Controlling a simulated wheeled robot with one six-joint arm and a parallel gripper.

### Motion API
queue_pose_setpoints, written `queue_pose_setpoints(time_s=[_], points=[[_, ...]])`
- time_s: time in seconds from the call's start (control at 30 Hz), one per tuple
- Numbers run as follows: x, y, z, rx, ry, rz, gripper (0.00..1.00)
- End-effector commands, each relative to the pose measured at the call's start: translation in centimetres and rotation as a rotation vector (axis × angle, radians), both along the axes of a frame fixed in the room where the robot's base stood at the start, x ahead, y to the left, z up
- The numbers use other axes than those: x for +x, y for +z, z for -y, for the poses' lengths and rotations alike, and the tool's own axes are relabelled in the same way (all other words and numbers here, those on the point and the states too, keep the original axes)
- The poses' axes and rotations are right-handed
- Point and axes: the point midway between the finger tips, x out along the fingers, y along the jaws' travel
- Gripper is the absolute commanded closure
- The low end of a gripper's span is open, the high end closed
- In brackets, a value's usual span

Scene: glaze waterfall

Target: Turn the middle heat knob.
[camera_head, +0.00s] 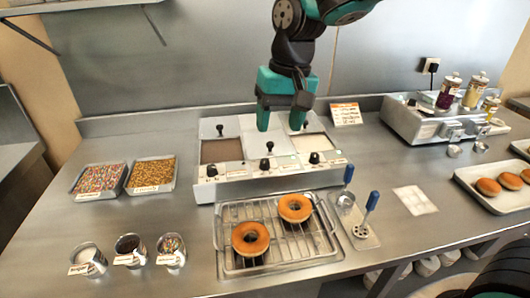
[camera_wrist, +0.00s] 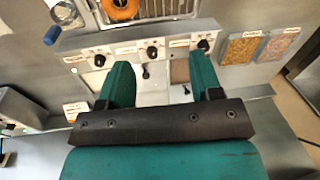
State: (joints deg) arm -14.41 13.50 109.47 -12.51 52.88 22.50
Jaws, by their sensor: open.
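The glaze warmer (camera_head: 230,184) is a steel unit with three wells and a row of black knobs on its front. The middle heat knob (camera_head: 264,164) is on the front face, between the left knob (camera_head: 212,170) and the right knob (camera_head: 314,157). In the wrist view the middle knob (camera_wrist: 152,52) shows beyond and between my fingertips. My gripper (camera_head: 281,122) is open, green-fingered and pointing down over the middle and right wells, behind the knob row. It appears empty and apart from the knob. The wrist view shows its two spread fingers (camera_wrist: 158,66).
A wire rack (camera_head: 234,212) with two donuts sits in front of the warmer. Sprinkle trays (camera_head: 98,192) are left, small cups (camera_head: 128,250) front left. Black-knobbed levers (camera_head: 270,147) rise from the wells.

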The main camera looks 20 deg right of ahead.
Motion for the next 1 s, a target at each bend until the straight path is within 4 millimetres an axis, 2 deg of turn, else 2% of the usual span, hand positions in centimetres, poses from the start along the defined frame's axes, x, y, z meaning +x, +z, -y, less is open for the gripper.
queue_pose_setpoints(time_s=[0.03,0.1,0.2,0.3,0.4,0.63,1.0], points=[[3.2,0.1,0.1,-0.027,-0.084,-0.018,0.41],[6.8,-0.5,0.3,-0.062,-0.207,-0.034,0.41],[10.6,-1.6,0.6,-0.098,-0.353,-0.050,0.41],[13.0,-2.5,0.8,-0.120,-0.452,-0.058,0.41],[14.1,-3.1,1.0,-0.131,-0.505,-0.062,0.41],[14.4,-5.4,1.1,-0.135,-0.521,-0.067,0.41],[14.3,-13.5,1.1,-0.136,-0.518,-0.068,0.41]])
